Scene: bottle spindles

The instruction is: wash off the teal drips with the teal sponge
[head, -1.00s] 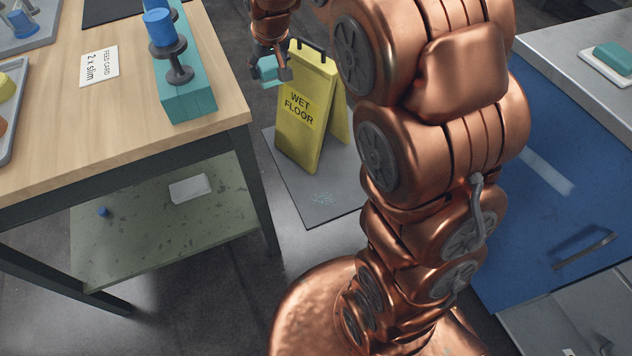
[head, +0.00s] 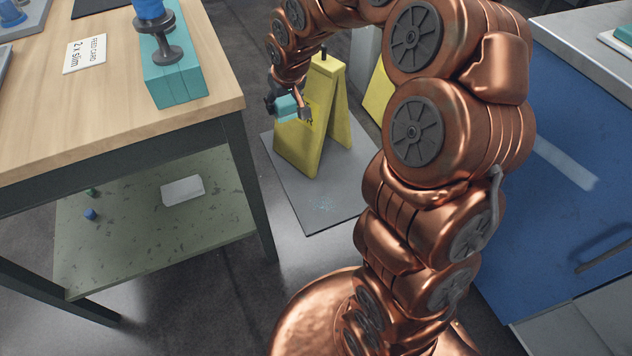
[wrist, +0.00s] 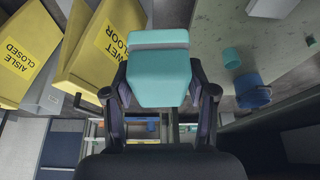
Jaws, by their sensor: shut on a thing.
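My gripper (head: 288,107) is shut on the teal sponge (head: 286,109), which hangs in front of the yellow wet floor sign in the head view. In the wrist view my gripper (wrist: 160,92) has a dark finger on each side of the sponge (wrist: 158,78), a teal block with a paler far end. The teal drips (head: 322,205) are a faint speckled patch on the grey floor mat (head: 300,192), in front of the sign. The sponge is above and left of them in the head view, apart from the mat. The drips cannot be made out in the wrist view.
The yellow sign (head: 298,150) stands on the mat; an "aisle closed" sign (wrist: 22,55) is beside it.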

